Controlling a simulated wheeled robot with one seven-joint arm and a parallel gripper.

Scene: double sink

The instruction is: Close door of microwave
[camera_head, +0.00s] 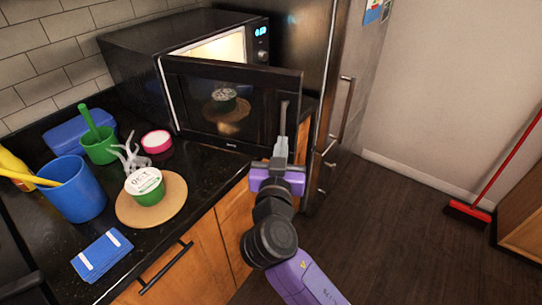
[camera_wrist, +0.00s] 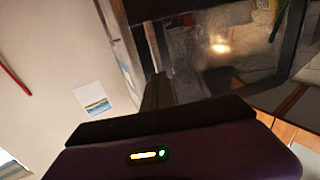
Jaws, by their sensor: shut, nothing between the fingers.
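The black microwave (camera_head: 130,57) stands on the dark counter against the tiled wall. Its door (camera_head: 187,104) is swung open towards the front, and the lit inside (camera_head: 222,48) shows above the door's top edge. The door glass reflects the counter things. My gripper (camera_head: 282,138) is shut and empty, in front of the door's free right end, near its vertical handle (camera_head: 284,118). I cannot tell whether it touches the door. In the wrist view the shut finger (camera_wrist: 157,92) points towards a dark framed panel with a bright reflection.
On the counter are a round board (camera_head: 128,212) with a white-lidded green tub (camera_head: 145,184), a blue cup (camera_head: 76,190), a green cup (camera_head: 100,148), a pink-rimmed jar (camera_head: 156,142) and a blue cloth (camera_head: 101,254). A steel fridge (camera_head: 325,75) stands right of the microwave.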

